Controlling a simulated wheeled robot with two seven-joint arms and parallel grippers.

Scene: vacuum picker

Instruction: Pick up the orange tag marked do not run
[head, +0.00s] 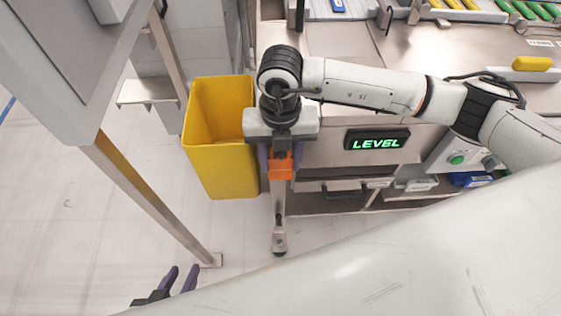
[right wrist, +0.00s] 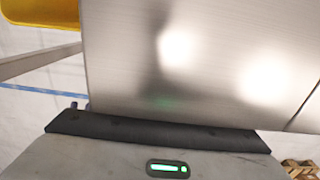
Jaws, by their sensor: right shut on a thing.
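The orange tag (head: 282,170) shows in the head view below my right wrist, in front of the metal machine's left end. My right gripper (head: 280,160), with purple fingers, is shut on it. I cannot read any marking on the tag. My left gripper (head: 180,279) is at the bottom of the head view, low and far from the tag. Its purple fingers are apart with nothing visible between them.
A yellow bin (head: 222,150) stands just left of my right gripper. The metal machine (head: 330,150) carries a lit LEVEL display (head: 377,139) and a green button (head: 457,160). A machine leg (head: 279,220) reaches the floor. A slanted post (head: 150,195) stands left; open floor lies between.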

